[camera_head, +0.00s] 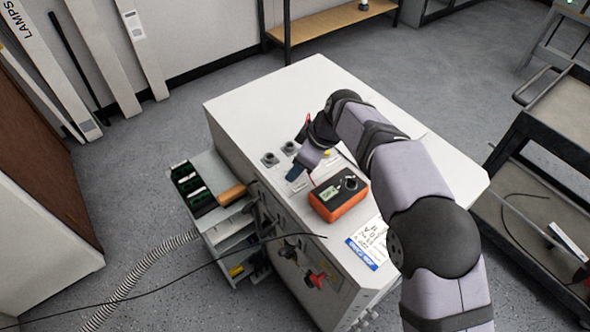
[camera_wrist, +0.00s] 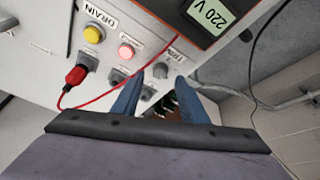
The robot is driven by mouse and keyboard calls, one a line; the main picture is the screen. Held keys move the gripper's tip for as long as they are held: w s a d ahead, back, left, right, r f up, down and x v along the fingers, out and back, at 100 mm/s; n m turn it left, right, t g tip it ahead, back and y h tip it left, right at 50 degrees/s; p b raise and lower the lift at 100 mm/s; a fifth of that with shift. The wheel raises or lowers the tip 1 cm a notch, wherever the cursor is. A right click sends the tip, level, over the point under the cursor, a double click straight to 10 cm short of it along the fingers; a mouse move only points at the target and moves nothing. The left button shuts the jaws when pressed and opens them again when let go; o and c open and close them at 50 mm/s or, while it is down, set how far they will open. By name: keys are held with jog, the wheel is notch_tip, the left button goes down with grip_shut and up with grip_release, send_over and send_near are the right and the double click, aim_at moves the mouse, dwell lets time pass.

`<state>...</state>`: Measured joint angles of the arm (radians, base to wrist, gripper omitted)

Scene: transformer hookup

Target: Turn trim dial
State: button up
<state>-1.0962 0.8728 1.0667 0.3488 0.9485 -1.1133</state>
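The trim dial is a small grey knob (camera_wrist: 160,70) on the white panel, beside a partly readable label that seems to say TRIM. My gripper (camera_wrist: 159,80) has its two blue fingers spread apart. In the wrist view the knob appears between the fingertips or just beyond them; contact is not clear. Nothing is held. In the head view my gripper (camera_head: 297,173) is low over the white cabinet top (camera_head: 262,105), and my wrist hides the dial there.
An orange meter (camera_head: 338,203) stands close by; its display (camera_wrist: 208,12) reads 220 V. The cabinet's far top is clear.

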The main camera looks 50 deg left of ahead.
jog(key=shift+b+v, duration=0.4)
jog(key=shift+v, duration=1.6)
jog(key=w+d+r+m+t+h, duration=0.1)
jog(key=w+d+r+m+t, duration=0.15)
jog(key=w+d, duration=0.9)
jog(key=w+d+m+h+p, duration=0.1)
jog(key=w+d+m, duration=0.2)
jog(key=d, duration=0.5)
jog(key=w+d+m+p, duration=0.1)
jog(key=w+d+m, duration=0.1)
jog(key=d+m, duration=0.35)
jog(key=s+d+f+m+h, duration=0.1)
jog(key=s+d+m, duration=0.1)
jog(key=d, duration=0.7)
jog(key=s+d+f+m+h, duration=0.1)
jog(key=d+m, duration=0.1)
jog(key=d, duration=0.7)
jog(key=s+d+f+m+g+p, duration=0.1)
jog(key=s+d+f+m, duration=0.2)
jog(key=s+d+m, duration=0.5)
jog(key=s+d, duration=0.5)
jog(key=s, duration=0.1)
jog(key=shift+d+p, duration=0.15)
jog(key=shift+p, duration=0.2)
